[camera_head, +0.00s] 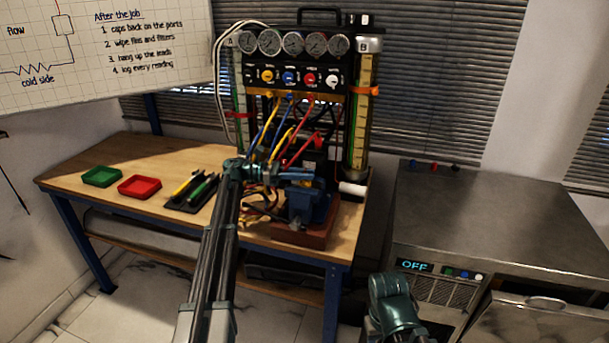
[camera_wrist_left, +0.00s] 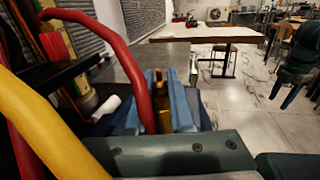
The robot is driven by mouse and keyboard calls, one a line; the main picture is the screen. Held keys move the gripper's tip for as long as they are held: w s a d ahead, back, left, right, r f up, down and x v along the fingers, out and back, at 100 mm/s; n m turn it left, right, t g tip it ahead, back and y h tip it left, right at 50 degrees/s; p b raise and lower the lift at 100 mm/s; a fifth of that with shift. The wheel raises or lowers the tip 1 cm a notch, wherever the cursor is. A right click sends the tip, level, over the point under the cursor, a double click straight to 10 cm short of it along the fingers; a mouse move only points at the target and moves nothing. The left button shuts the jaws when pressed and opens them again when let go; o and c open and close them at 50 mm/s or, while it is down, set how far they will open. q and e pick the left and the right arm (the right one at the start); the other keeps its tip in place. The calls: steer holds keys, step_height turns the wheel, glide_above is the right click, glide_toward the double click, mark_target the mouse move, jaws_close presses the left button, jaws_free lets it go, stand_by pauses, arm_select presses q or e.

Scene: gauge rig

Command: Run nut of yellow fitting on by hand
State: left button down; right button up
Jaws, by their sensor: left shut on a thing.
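My left gripper (camera_head: 272,173) is beside the blue vise (camera_head: 308,203), at the front of the gauge rig. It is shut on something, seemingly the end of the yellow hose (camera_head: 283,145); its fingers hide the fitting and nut. In the left wrist view the yellow hose (camera_wrist_left: 45,125) runs close past the camera down toward the gripper (camera_wrist_left: 180,152). Beyond the fingers, the vise jaws (camera_wrist_left: 180,100) stand with a brass-coloured piece (camera_wrist_left: 164,119) between them. My right gripper (camera_wrist_left: 286,93) hangs away from the bench, its two fingers apart and empty.
The gauge rig (camera_head: 292,75) stands behind the vise. Red hoses (camera_head: 303,148) and a blue hose (camera_head: 265,130) hang close around my left gripper. A metal unit (camera_head: 500,215) stands right.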

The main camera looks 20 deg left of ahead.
arm_select(q)
steer(key=shift+w+m+g, duration=0.15)
steer(key=shift+m+g, duration=0.75)
steer(key=shift+g, duration=0.8)
steer(key=c, duration=0.8)
jaws_free()
